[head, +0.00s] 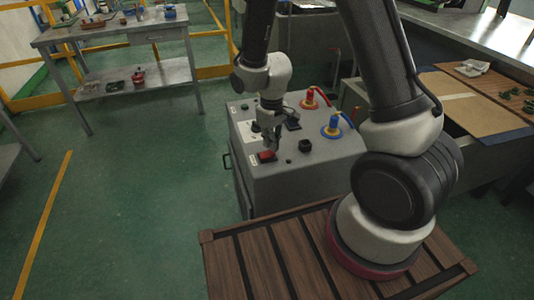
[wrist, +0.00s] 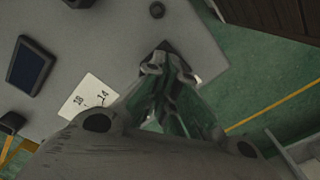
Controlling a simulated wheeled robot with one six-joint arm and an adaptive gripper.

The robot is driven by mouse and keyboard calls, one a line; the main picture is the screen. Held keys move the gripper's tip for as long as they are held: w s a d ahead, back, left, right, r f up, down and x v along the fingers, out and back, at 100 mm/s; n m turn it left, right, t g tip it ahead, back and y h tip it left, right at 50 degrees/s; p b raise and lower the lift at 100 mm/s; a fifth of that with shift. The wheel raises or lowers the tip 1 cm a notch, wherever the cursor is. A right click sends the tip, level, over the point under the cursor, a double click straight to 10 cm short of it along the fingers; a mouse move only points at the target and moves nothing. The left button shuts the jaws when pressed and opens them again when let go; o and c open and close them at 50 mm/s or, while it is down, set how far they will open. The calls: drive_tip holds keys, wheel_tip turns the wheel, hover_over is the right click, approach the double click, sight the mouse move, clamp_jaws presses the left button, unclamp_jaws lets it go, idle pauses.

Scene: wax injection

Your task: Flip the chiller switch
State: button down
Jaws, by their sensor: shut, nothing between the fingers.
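The chiller (head: 310,172) is a grey box with controls on its top. Its red switch (head: 266,156) sits near the front left corner of the top. My gripper (head: 271,147) is shut and empty, pointing down right at the switch; I cannot tell whether the tips touch it. In the wrist view my gripper (wrist: 167,62) is over the chiller top (wrist: 115,45) near its edge. There the fingers hide most of the switch area, and only a dark piece shows beyond the tips.
A black knob (head: 305,146) stands right of the switch. A dark display (wrist: 30,65) and a white label (wrist: 88,96) are on the top. A red hose fitting (head: 311,98) and a blue-ringed fitting (head: 332,127) rise behind. Green floor (head: 150,200) is open to the left.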

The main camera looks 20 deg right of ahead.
sight(271, 153)
drive_tip(key=shift+f, duration=1.15)
idle(0.9)
drive_tip(key=shift+r, duration=3.5)
drive_tip(key=s+d+r+m+t, duration=0.1)
drive_tip(key=s+d+r+m, duration=0.1)
drive_tip(key=s+d+r, duration=0.3)
drive_tip(key=s+d+r+m+t, duration=0.2)
drive_tip(key=s+d+r, duration=0.3)
drive_tip(key=r, duration=0.7)
drive_tip(key=s+d+r+m+t, duration=0.1)
drive_tip(key=s+d+r+m, duration=0.1)
drive_tip(key=s+d+r, duration=0.3)
drive_tip(key=s+r, duration=0.4)
drive_tip(key=shift+a, duration=0.1)
